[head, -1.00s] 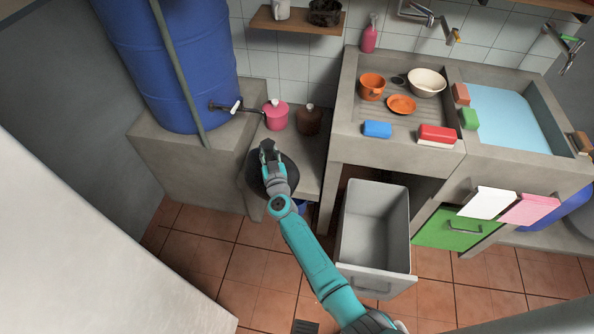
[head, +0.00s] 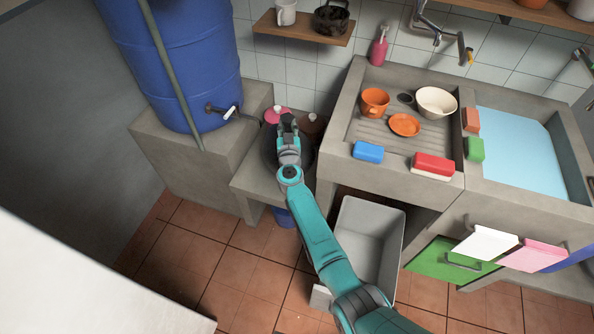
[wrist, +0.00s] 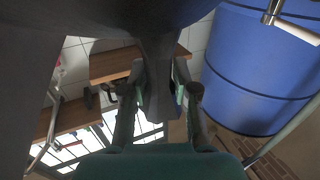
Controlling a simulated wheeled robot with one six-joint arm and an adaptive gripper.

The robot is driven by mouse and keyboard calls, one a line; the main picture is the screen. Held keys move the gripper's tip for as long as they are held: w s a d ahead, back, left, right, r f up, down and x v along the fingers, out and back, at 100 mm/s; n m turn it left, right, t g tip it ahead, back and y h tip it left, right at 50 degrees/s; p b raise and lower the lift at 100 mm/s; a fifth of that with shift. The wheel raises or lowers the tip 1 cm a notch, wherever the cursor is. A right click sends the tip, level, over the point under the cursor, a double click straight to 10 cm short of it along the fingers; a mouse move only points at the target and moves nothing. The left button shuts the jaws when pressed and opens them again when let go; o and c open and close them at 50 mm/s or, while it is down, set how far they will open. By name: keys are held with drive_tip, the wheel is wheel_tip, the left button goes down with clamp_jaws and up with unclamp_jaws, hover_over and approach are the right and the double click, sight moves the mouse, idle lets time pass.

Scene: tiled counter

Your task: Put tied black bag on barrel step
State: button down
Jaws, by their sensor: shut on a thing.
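My gripper (head: 288,122) is shut on the tied black bag (head: 269,149), which is mostly hidden behind my gripper and wrist in the head view. In the wrist view the bag (wrist: 100,14) fills the top as a dark mass, and its gathered neck runs between the fingertips (wrist: 160,88). The blue barrel (head: 185,65) stands on a tall concrete block (head: 180,155). A lower concrete ledge (head: 252,182) adjoins it on the right. The bag overlaps this ledge's back part in the head view; I cannot tell whether it touches it.
A pink pot (head: 272,114) and a brown pot (head: 313,124) stand behind the bag, partly hidden. The barrel's tap (head: 228,112) juts toward them. The concrete sink (head: 350,165) rises at the right, with a grey bin (head: 362,214) below. The ledge's front left is clear.

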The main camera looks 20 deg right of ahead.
drive_tip(key=f, duration=0.4)
drive_tip(key=shift+d+f, duration=0.15)
drive_tip(key=shift+d, duration=0.05)
drive_tip(key=shift+a+f, duration=0.1)
drive_tip(key=shift+f, duration=2.65)
drive_tip(key=c, duration=0.9)
unclamp_jaws()
drive_tip(key=shift+f, duration=0.1)
drive_tip(key=v, duration=1.2)
